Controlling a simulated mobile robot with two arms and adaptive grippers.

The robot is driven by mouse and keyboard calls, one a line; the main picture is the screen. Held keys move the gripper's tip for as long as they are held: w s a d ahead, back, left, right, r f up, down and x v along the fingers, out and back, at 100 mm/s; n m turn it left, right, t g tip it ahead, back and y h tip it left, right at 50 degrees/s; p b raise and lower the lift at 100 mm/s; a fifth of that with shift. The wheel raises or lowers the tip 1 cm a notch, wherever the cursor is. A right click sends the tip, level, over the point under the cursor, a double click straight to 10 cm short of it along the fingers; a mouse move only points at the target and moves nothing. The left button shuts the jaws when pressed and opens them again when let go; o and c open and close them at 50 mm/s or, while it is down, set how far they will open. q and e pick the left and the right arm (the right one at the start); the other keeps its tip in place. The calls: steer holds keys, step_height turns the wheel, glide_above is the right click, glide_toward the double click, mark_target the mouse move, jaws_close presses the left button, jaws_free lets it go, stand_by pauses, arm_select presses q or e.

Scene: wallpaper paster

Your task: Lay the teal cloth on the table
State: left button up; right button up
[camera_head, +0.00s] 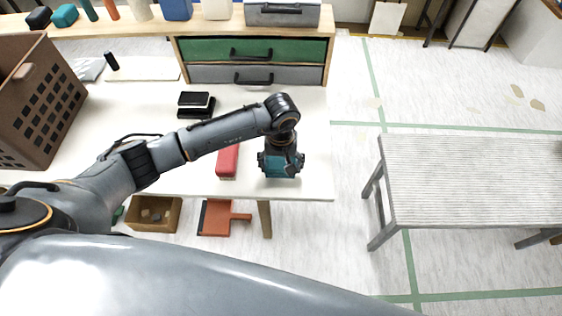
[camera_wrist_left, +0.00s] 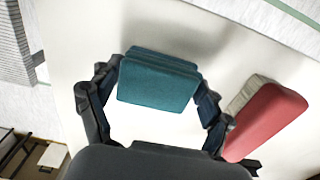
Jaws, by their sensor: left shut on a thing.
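The teal cloth (camera_wrist_left: 157,82) is a folded, thick block between the two fingers of my left gripper (camera_wrist_left: 152,98), which is shut on it. In the head view the cloth (camera_head: 281,165) shows under the left gripper (camera_head: 281,160), over the front right part of the white table (camera_head: 307,120). I cannot tell whether the cloth touches the tabletop. A red block-like thing with a grey underside (camera_head: 228,160) lies on the table just left of the gripper; it also shows at the right in the left wrist view (camera_wrist_left: 268,118). My right gripper is not in view.
A black item (camera_head: 195,104) lies farther back on the table. A brown crate (camera_head: 40,100) stands at the left. A drawer unit (camera_head: 255,50) stands at the back. A grey slatted bench (camera_head: 470,180) stands apart at the right. The tabletop's right end is mostly clear.

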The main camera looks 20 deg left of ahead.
mark_target(281, 165)
arm_select(q)
steer(key=shift+f, duration=0.2)
steer(key=o, duration=1.1)
steer(key=shift+o, duration=0.2)
steer(key=shift+r, duration=0.1)
steer(key=shift+r, duration=0.15)
steer(key=shift+w+r, duration=0.1)
steer(key=shift+r, duration=0.25)
step_height(281, 165, up, 11)
steer(key=b, duration=0.3)
steer(key=shift+r, duration=0.1)
